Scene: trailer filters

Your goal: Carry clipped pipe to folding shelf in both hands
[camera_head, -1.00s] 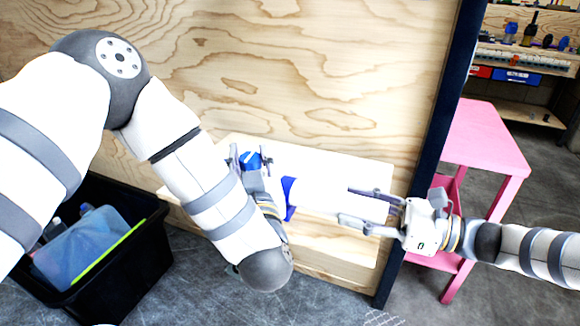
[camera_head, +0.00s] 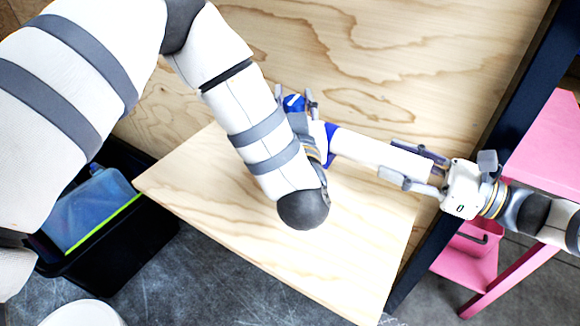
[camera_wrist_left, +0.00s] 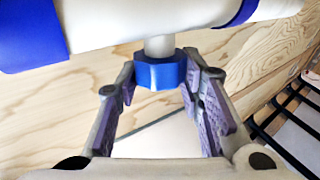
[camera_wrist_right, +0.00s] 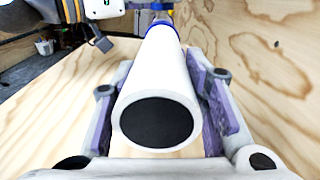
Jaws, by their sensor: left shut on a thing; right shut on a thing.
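The white pipe (camera_head: 375,152) with blue bands spans between my two grippers. In the head view it appears over the pale wooden folding shelf (camera_head: 245,230), its height above the board unclear. My left gripper (camera_head: 295,98) is shut on the pipe's blue clip (camera_wrist_left: 160,70), on a short stub; the left forearm hides part of the pipe. My right gripper (camera_head: 390,160) is shut around the pipe's right end. The right wrist view shows the dark round pipe opening (camera_wrist_right: 156,122) between the fingers.
A plywood wall (camera_head: 400,60) stands behind the shelf, with a dark post (camera_head: 515,90) at right. A pink table (camera_head: 550,150) stands beyond the post. A black bin (camera_head: 125,250) with a blue container (camera_head: 92,210) is at lower left.

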